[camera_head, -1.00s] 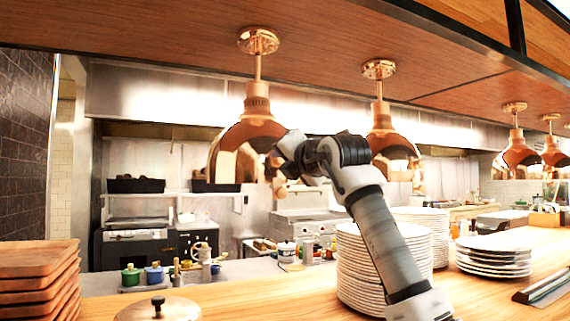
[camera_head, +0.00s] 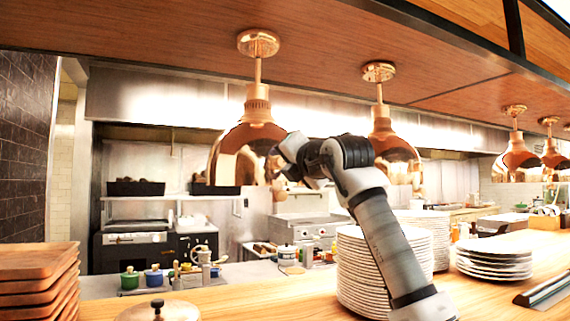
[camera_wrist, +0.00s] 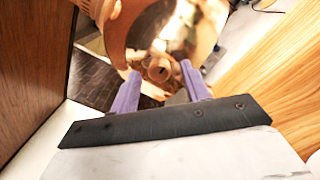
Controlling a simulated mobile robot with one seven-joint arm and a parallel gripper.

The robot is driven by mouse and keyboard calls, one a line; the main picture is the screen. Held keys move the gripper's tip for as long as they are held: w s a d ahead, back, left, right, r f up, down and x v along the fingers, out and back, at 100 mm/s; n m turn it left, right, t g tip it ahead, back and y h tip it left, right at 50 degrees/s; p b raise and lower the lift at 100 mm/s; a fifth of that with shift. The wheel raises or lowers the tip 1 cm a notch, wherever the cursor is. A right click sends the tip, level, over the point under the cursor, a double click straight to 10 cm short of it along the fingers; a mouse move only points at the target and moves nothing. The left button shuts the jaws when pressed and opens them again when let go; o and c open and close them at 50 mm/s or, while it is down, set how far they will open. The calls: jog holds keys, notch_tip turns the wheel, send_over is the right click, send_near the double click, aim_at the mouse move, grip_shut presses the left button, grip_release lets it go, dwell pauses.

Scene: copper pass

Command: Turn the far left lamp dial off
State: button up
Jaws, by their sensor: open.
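The far left copper lamp (camera_head: 243,150) hangs from the wooden ceiling by a short stem, and its shade is partly hidden by my arm's end. In the wrist view its shiny copper shade (camera_wrist: 205,25) fills the top middle. A round copper dial (camera_wrist: 158,69) shows on it, between my two purple fingertips. My gripper (camera_wrist: 160,73) is open, with one finger on each side of the dial. I cannot tell whether either finger touches it. In the head view my gripper (camera_head: 274,168) is at the lamp's right side, and its fingers are hard to make out.
A second copper lamp (camera_head: 392,147) hangs just right of my arm, with more lamps farther right. Below, a tall plate stack (camera_head: 358,270) stands beside my arm on the wooden counter (camera_head: 255,300). Wooden boards (camera_head: 35,275) are stacked at the left, near a lidded pot (camera_head: 158,312).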

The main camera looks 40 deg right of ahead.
jog(key=b+v, duration=0.3)
jog(key=v, duration=1)
jog(key=shift+s+f, duration=0.15)
jog(key=shift+s, duration=0.05)
